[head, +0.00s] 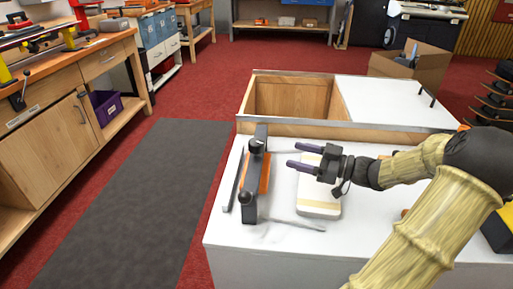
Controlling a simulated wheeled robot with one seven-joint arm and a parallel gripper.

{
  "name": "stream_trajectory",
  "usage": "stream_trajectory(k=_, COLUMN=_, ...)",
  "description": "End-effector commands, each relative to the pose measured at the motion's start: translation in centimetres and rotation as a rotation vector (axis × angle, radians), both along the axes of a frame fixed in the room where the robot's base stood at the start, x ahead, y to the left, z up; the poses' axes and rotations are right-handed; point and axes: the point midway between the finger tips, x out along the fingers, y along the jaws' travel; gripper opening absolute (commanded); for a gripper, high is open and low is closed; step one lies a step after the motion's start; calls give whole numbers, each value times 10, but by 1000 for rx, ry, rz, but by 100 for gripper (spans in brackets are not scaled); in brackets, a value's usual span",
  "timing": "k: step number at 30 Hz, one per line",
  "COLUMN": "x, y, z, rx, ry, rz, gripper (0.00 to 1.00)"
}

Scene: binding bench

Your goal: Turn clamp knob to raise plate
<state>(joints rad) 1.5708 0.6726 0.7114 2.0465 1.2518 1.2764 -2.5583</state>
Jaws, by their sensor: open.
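A clamp (251,183) stands at the left of the white bench top (225,241), a dark upright frame with an orange strip (265,174) along its right side. A round black clamp knob (245,197) shows at its near end, and another dark knob (256,145) at its far end. I cannot pick out the plate for certain. My gripper (295,155) is to the right of the clamp, its two purple-tipped fingers pointing left towards it. The fingers are open with nothing between them, and a visible gap separates them from the clamp.
A pale padded block (319,211) lies on the bench below my gripper. A thin grey rod (295,224) runs right from the clamp's near end. Behind is an open wooden bin (292,98) beside a white lid (390,101). A grey mat (130,210) covers the floor left.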

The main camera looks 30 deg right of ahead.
Motion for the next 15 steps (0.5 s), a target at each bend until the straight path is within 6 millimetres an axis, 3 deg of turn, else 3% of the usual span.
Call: stream_trajectory(k=15, x=71, y=61, z=-3, rx=0, ry=0, rz=4, gripper=63)
